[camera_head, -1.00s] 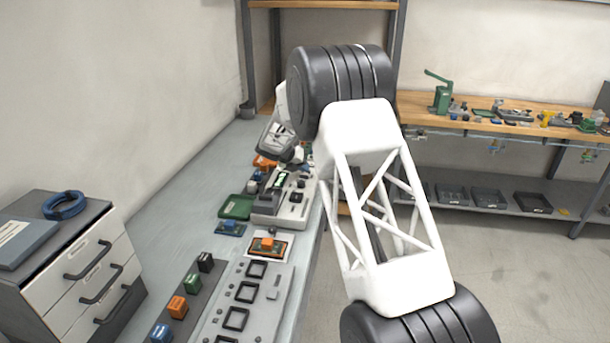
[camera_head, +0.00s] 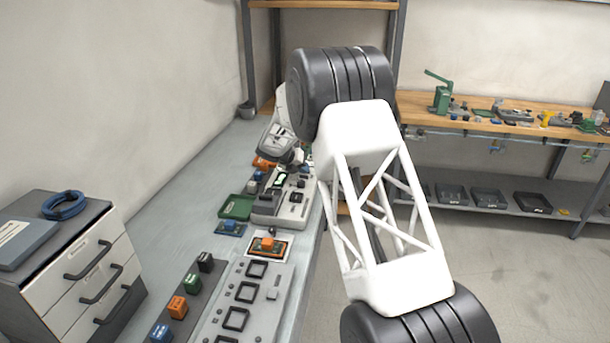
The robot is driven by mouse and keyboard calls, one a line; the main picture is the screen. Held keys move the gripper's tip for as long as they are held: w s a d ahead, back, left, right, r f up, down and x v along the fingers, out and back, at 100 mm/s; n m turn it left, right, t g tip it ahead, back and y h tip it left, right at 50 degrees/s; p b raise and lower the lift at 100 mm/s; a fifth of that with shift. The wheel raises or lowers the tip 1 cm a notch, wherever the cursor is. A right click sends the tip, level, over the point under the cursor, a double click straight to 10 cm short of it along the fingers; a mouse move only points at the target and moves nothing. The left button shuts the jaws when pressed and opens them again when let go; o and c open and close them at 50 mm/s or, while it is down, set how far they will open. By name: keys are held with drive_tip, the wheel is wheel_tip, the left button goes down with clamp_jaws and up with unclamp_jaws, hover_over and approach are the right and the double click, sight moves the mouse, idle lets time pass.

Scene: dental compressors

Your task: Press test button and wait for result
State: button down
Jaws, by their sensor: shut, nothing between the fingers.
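A green tray (camera_head: 237,207) lies left of the station. In front are an orange part (camera_head: 268,243) on a dark plate, a grey panel with square frames (camera_head: 208,322) and a row of coloured blocks (camera_head: 178,306). A drawer cabinet (camera_head: 75,262) stands at left.

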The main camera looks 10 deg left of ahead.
drive_tip(key=shift+r, duration=0.8)
drive_tip(key=shift+r, duration=0.1)
drive_tip(key=shift+r, duration=2.5)
